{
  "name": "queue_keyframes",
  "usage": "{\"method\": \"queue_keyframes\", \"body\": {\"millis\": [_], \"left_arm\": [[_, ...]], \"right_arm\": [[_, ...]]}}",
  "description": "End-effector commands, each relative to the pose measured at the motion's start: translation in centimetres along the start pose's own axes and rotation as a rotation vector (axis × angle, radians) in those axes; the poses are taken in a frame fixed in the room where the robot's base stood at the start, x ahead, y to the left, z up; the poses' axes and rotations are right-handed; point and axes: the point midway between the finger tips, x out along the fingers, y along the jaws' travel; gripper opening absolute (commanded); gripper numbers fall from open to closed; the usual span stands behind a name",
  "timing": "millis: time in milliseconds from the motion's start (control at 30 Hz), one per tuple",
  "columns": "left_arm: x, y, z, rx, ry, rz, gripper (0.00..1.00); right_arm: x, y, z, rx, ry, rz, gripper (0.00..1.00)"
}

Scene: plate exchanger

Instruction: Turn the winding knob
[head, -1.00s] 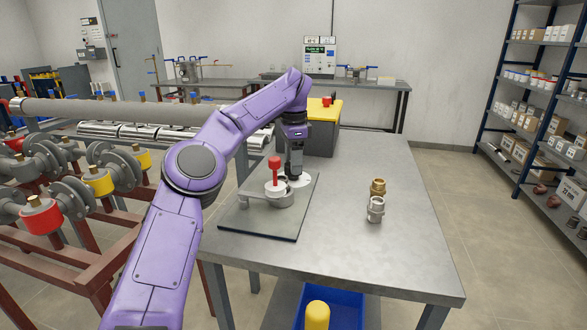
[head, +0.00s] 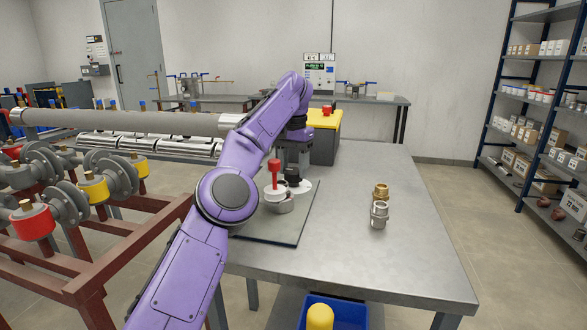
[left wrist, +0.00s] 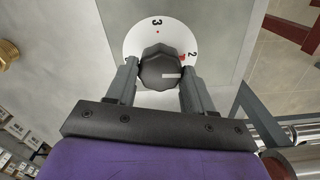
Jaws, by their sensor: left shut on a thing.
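The winding knob (left wrist: 158,66) is dark and many-sided, with a pale line pointing right in the left wrist view. It sits on a white round dial (left wrist: 146,35) marked 3 and 2, with a red mark near the 2. My left gripper (left wrist: 158,72) has one finger on each side of the knob and is shut on it. In the head view the left gripper (head: 293,162) reaches down over the dial (head: 302,185) on a dark square plate (head: 290,235). A red-handled fitting (head: 274,174) stands just left of the dial. My right gripper is not in view.
The grey workbench (head: 345,250) is mostly clear. Brass and steel fittings (head: 379,213) stand on its right part. A yellow-topped grey box (head: 323,140) stands behind the gripper. A blue bin (head: 345,309) sits below the front edge. Red pipe framing (head: 130,245) lies left.

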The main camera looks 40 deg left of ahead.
Motion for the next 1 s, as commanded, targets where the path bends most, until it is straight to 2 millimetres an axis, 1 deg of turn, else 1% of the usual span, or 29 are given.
{"method": "queue_keyframes", "body": {"millis": [300, 700, 733, 767, 800, 1000], "left_arm": [[-0.02, -0.03, 0.00, -0.073, 0.001, -0.001, 0.22], [-0.02, -0.02, 0.01, -0.078, 0.000, 0.000, 0.22], [-0.02, -0.02, 0.01, -0.078, 0.000, 0.000, 0.55], [-0.02, -0.02, 0.01, -0.078, 0.000, 0.000, 0.65], [-0.01, -0.02, 0.01, -0.078, 0.000, 0.000, 0.78], [0.00, -0.02, 0.01, -0.077, 0.000, 0.000, 0.78]], "right_arm": [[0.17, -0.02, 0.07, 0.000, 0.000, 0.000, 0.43], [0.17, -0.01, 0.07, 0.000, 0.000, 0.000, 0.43], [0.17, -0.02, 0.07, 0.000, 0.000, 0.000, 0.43], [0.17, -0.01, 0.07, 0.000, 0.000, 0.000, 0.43], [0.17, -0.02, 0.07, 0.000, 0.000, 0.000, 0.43], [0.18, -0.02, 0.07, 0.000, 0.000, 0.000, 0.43]]}}
